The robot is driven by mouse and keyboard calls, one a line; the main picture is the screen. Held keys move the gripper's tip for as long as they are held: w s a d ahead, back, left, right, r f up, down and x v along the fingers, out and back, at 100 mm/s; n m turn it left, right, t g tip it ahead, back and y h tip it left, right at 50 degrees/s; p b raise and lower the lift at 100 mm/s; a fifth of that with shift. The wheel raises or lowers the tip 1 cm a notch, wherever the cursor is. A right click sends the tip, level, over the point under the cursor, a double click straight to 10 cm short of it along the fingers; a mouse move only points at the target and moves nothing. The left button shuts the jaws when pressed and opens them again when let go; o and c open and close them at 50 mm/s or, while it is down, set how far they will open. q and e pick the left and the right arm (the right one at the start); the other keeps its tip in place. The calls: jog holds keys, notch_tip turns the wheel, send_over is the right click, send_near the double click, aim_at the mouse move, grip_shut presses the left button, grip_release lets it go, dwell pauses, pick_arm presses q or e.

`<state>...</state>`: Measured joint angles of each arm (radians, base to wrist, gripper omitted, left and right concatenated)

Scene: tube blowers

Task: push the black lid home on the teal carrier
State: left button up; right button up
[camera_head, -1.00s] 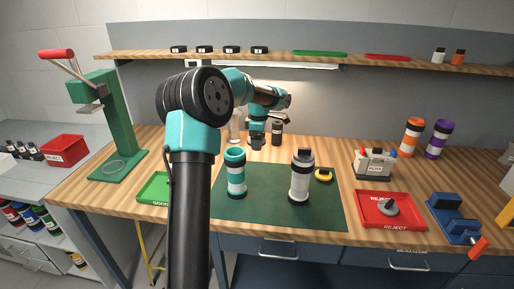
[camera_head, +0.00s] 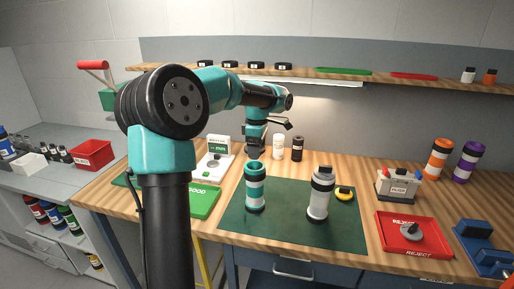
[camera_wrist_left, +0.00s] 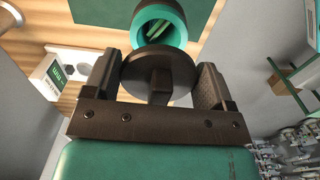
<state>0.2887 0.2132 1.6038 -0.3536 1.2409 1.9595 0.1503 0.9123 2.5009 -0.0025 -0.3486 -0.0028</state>
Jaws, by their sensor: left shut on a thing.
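The teal carrier (camera_head: 255,190), a teal cylinder with a white band, stands upright on the dark green mat. Its open mouth (camera_wrist_left: 165,22) shows at the top of the left wrist view, with greenish contents inside. My left gripper (camera_head: 254,151) is just above the carrier in the head view. It is shut on the black lid (camera_wrist_left: 158,72), a dark round disc with a raised block in its middle. The lid is apart from the carrier and hides part of its near rim in the left wrist view. My right gripper is not in view.
A green tray (camera_head: 205,203) lies left of the mat and a red reject tray (camera_head: 405,246) right.

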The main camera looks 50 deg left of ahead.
pick_arm(q)
jog(key=shift+f, duration=2.05)
jog(key=shift+f, duration=0.6)
dwell(0.5)
jog(key=shift+r, duration=1.45)
jog(key=shift+f, duration=1.45)
dwell(2.0)
